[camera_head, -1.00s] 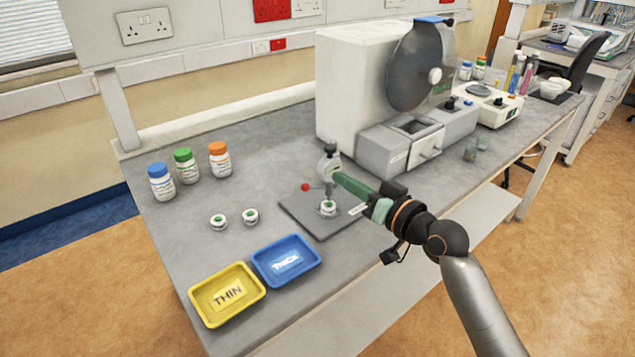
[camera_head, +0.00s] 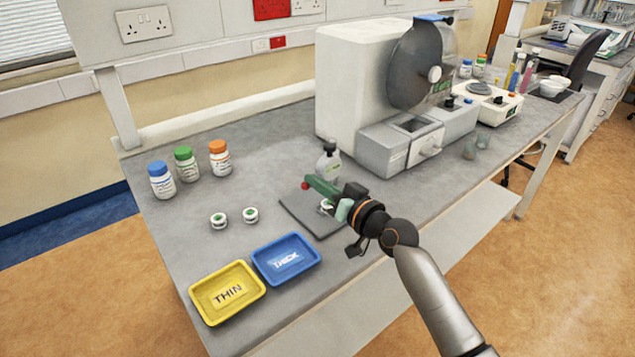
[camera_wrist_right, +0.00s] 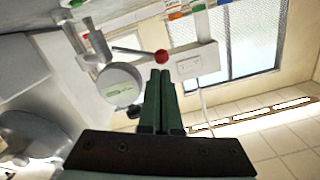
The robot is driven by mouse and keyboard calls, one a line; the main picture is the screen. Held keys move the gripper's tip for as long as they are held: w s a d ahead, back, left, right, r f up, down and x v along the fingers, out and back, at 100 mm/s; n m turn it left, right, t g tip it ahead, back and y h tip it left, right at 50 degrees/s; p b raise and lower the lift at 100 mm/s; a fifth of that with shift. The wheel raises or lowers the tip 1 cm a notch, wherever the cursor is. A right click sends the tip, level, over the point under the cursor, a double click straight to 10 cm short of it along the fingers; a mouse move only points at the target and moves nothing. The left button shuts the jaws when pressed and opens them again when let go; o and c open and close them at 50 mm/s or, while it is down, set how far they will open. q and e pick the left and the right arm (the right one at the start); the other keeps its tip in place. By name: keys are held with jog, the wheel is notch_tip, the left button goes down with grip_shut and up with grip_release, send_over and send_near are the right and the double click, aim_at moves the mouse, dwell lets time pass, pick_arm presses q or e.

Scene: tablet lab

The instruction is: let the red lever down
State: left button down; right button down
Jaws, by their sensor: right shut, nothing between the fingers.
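The red lever shows as a red ball knob (camera_head: 304,185) at the left of the thickness gauge (camera_head: 328,165) on its grey base plate (camera_head: 299,212). In the right wrist view the red knob (camera_wrist_right: 161,57) sits on a thin metal rod running to the gauge stand, with the round dial (camera_wrist_right: 120,84) beside it. My right gripper (camera_head: 309,180) is shut and empty, its green fingertips at the knob. In the wrist view the fingertips (camera_wrist_right: 160,74) end just short of the knob; I cannot tell whether they touch. My left gripper is not in view.
A small white round pot (camera_head: 326,206) on the plate is partly hidden by my gripper. Two similar pots (camera_head: 219,220) (camera_head: 250,215) stand left. A yellow THIN tray (camera_head: 255,310) and a blue THICK tray (camera_head: 314,265) lie in front. A large white machine (camera_head: 350,85) stands behind.

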jog(key=shift+s+a+f+n+b, duration=0.25)
jog(key=shift+f+n+b, duration=0.2)
jog(key=shift+n, duration=0.25)
jog(key=shift+a+f+n+b, duration=0.1)
jog(key=shift+f+n+b, duration=0.1)
jog(key=shift+n+b, duration=0.15)
jog(key=f+n, duration=0.1)
jog(key=f+n+b, duration=0.1)
jog(key=n, duration=0.1)
jog(key=a+f+n+b, duration=0.1)
jog(key=n, duration=0.1)
jog(key=shift+s, duration=0.4)
jog(key=shift+f+n+b, duration=0.45)
jog(key=shift+f+n, duration=0.2)
jog(key=shift+n, duration=0.6)
